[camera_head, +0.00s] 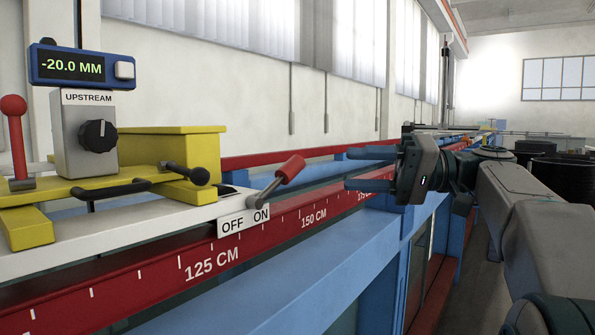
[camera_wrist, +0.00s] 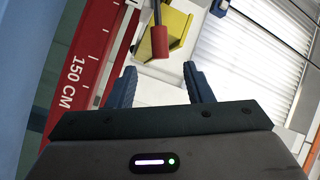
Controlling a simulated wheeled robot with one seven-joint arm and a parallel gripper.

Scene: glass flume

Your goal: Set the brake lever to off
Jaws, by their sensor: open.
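The brake lever (camera_head: 289,169) has a red grip on a grey shaft. It rises from the end of the white carriage base and tilts right, toward the ON side of the OFF/ON label (camera_head: 244,221). My gripper (camera_head: 348,169) is open and empty to the right of the lever, its blue fingers pointing left at it, one above the other. In the wrist view the lever's red grip (camera_wrist: 159,42) lies just beyond and between the open fingertips (camera_wrist: 159,69), apart from them.
A red scale rail (camera_head: 255,245) runs below. Space between gripper and lever is clear.

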